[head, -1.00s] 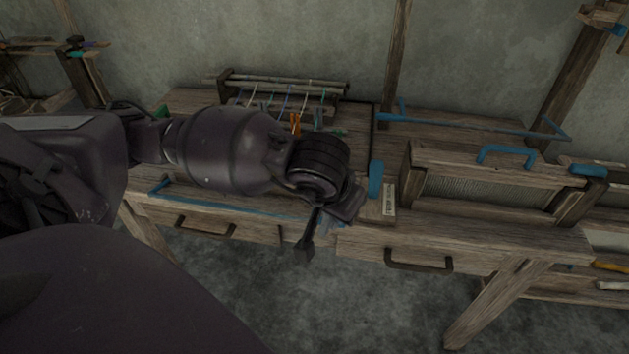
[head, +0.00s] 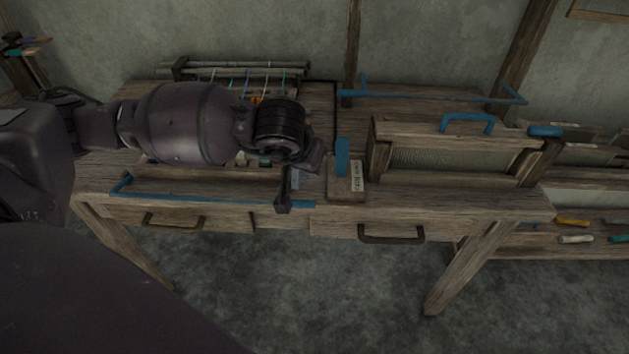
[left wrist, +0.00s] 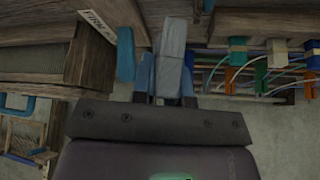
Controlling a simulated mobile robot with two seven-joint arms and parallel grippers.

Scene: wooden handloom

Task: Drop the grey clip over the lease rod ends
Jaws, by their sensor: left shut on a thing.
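My left gripper (head: 284,198) hangs above the front part of the loom bench in the head view. In the left wrist view the left gripper (left wrist: 166,88) is shut on a grey block-like piece, the grey clip (left wrist: 171,50), which sticks out beyond the fingers. I cannot make out the clip in the head view. The lease rods (head: 240,66) lie across the back left of the bench, with coloured threads over them, apart from the gripper. My arm hides part of the threads and the bench below. My right gripper is not in view.
A blue upright handle (head: 342,157) and a labelled wooden block (head: 347,188) stand just right of the gripper. A framed reed with a blue handle (head: 467,122) stands further right. Coloured clips, including an orange one (left wrist: 230,75), hang by the threads. A blue rail (head: 220,199) runs along the front edge.

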